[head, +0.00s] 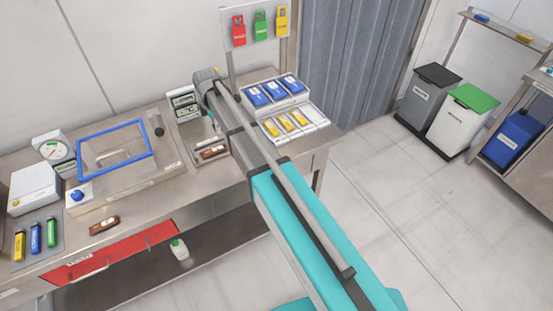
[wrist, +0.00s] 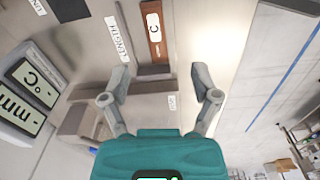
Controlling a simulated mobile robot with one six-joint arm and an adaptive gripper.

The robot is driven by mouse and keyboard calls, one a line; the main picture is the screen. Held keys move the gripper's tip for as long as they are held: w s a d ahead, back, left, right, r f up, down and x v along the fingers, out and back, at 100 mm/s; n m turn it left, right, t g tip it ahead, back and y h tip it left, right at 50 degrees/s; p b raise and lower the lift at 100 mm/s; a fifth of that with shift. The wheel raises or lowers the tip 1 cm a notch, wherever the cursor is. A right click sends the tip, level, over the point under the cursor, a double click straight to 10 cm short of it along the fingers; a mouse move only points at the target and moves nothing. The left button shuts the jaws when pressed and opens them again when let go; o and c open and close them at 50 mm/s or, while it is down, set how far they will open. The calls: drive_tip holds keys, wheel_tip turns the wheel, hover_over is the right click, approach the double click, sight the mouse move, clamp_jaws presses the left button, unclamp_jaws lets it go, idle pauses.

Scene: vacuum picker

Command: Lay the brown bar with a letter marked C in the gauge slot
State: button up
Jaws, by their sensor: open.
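A brown bar with a white label marked C (wrist: 154,28) lies at the top middle of the wrist view, beside the LENGTH label on the grey metal gauge (wrist: 130,20). In the head view a brown bar (head: 213,152) lies at the front of the gauge stand, left of my arm; its letter is too small to read. I cannot tell whether the bar sits fully down in the slot. My gripper (wrist: 161,84) is open and empty, its fingertips apart and short of the bar's near end. Another brown bar (head: 104,224) lies on the bench near the front edge.
Two displays (wrist: 28,92) reading °C and mm stand left of the gripper. A blue-framed clear lid (head: 114,150), dial (head: 53,148) and white scale (head: 34,187) are on the bench's left. Blue and yellow items fill a rack (head: 290,118) right of the arm. A red drawer (head: 110,252) is below.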

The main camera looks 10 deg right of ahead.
drive_tip(key=s+d+m, duration=1)
drive_tip(key=s, duration=0.2)
drive_tip(key=s+d+m, duration=1)
drive_tip(key=s, duration=0.2)
drive_tip(key=shift+s, duration=0.35)
drive_tip(key=shift+a+f, duration=0.1)
drive_tip(key=shift+f, duration=0.1)
